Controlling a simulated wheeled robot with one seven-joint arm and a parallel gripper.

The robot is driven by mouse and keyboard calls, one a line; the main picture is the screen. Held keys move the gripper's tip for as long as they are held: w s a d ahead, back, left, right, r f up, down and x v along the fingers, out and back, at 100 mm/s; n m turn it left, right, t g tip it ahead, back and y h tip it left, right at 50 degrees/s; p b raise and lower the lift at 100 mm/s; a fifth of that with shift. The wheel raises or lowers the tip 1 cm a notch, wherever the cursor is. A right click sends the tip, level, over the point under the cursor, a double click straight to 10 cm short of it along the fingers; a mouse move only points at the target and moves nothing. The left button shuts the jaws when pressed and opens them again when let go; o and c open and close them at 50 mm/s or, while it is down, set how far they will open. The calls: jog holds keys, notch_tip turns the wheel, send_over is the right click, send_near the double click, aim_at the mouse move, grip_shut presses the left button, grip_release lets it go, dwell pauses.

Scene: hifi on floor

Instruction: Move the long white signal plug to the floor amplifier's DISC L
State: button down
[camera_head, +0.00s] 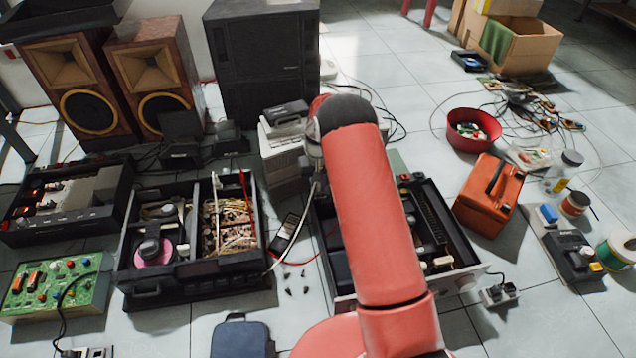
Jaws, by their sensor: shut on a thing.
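My gripper (314,158) is at the far end of my red arm, mostly hidden behind the wrist. It is shut, and a thin white lead (309,205) runs up to it from the floor side of the left open unit. The long white signal plug is at that end of the lead, too small and covered to make out. One open amplifier chassis (462,281) with a pale front lies under my arm, which hides its middle. Another open black unit (180,292) lies to its left. No DISC L label or socket is readable.
An orange box (489,196) stands right of the amplifier, near a red bowl (474,130). Speakers (156,75) and a black cabinet (264,60) stand behind. A green board (58,285) lies at left. Small dark pieces and a red wire lie between the open units.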

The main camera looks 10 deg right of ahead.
jog(key=c, duration=1.3)
grip_release()
jog(key=shift+r, duration=0.1)
notch_tip(320, 180, up, 8)
jog(key=shift+f+p, duration=0.2)
jog(key=shift+p, duration=0.6)
jog(key=shift+r+p, duration=1.5)
jog(key=shift+r, duration=1)
